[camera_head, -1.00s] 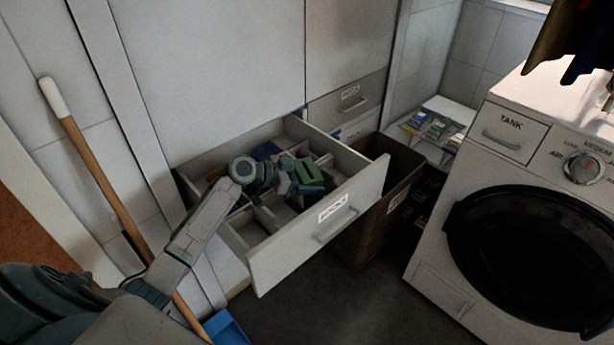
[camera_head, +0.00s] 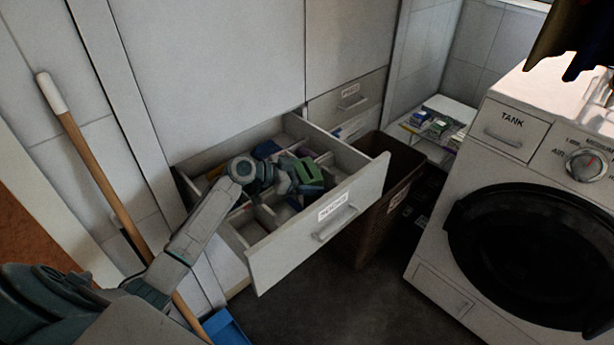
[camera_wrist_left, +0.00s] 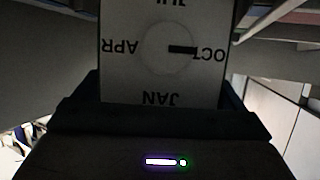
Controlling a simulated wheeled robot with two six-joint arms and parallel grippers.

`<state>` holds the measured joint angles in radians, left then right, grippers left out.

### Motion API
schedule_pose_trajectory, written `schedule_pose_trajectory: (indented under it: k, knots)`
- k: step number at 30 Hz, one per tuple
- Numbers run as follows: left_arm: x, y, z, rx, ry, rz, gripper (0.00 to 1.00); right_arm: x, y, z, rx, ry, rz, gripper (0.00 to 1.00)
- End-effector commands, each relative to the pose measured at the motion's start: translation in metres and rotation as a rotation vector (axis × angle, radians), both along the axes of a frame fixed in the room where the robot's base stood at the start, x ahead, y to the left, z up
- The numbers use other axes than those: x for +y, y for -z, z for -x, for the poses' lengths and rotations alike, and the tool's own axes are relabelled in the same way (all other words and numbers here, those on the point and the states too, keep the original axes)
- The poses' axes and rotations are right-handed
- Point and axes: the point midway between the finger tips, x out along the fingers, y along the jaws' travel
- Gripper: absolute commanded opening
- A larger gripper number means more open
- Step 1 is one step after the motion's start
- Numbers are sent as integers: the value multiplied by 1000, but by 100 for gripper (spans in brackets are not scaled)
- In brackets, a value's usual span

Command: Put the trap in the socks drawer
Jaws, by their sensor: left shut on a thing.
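The open drawer (camera_head: 262,272) sticks out of the white cabinet; its front has a handle and a label too blurred to read surely. My left gripper (camera_head: 287,182) is down in the drawer, among its compartments. In the left wrist view it is shut on a pale block with a round dial marked with months (camera_wrist_left: 125,80), which I take to be the trap. My right gripper is not in view.
Blue and other coloured things (camera_head: 266,149) lie in the drawer's compartments. A dark basket (camera_head: 400,165) stands right of the drawer. A washing machine (camera_head: 455,235) is at right, a low shelf with small boxes (camera_head: 432,128) behind. A wooden-handled broom (camera_head: 95,170) leans at left.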

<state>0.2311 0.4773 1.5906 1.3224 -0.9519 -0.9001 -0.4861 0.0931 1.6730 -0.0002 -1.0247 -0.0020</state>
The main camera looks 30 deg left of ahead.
Motion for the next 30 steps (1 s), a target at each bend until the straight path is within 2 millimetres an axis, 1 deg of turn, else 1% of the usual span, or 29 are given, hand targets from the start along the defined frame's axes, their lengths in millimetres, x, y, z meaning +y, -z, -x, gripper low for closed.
schedule_pose_trajectory:
  k: [14, 15, 16, 27, 30]
  knots:
    - [0, 2, 0, -1, 0, 0, 65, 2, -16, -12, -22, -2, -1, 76]
    - [0, 3, 0, 0, 0, 0, 97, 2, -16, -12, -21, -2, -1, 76]
    - [0, 3, 0, 0, 0, 0, 100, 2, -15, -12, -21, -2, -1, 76]
    - [0, 0, 0, 0, 0, 0, 100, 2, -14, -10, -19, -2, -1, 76]
    - [0, -4, 0, 0, 0, 0, 100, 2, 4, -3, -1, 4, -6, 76]
